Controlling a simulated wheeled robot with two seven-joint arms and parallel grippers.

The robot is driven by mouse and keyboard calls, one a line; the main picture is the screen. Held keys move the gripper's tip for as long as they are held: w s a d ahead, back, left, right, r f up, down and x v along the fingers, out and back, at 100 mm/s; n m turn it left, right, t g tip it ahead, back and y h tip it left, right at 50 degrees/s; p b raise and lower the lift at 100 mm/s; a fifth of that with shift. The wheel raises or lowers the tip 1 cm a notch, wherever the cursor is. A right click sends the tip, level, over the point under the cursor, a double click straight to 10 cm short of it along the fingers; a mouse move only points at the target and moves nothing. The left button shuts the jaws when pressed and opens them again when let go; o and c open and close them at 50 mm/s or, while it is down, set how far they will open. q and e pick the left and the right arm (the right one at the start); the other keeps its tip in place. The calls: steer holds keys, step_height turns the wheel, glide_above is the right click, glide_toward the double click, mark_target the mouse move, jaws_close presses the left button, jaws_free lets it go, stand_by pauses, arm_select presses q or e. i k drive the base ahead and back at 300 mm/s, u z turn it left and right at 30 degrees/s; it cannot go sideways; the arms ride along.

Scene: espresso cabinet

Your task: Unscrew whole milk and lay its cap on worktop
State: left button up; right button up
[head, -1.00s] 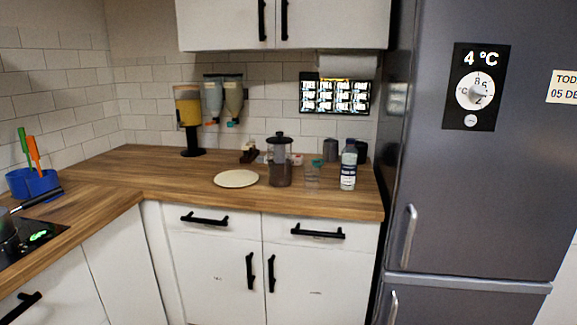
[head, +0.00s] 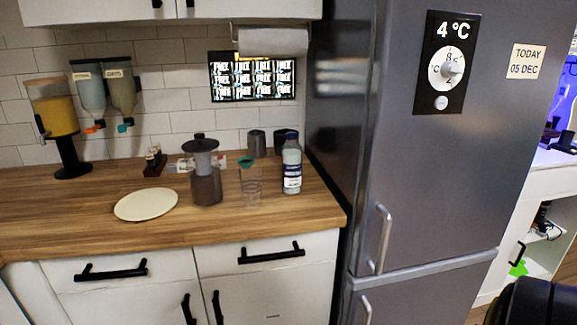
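A clear bottle with a dark blue and white label (head: 292,166) stands upright on the wooden worktop (head: 90,215), near its right end beside the fridge. Neither gripper is in view. A dark rounded part at the lower right corner seems to be mine.
A clear glass (head: 251,188) and a French press (head: 205,175) stand left of the bottle. A cream plate (head: 146,204) lies further left. Dark cups (head: 257,143) stand behind. The grey fridge (head: 400,170) bounds the right side. Worktop front is mostly clear.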

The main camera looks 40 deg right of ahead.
mark_target(291, 150)
steer(key=z, duration=0.75)
steer(key=i, duration=0.8)
steer(key=z, duration=0.85)
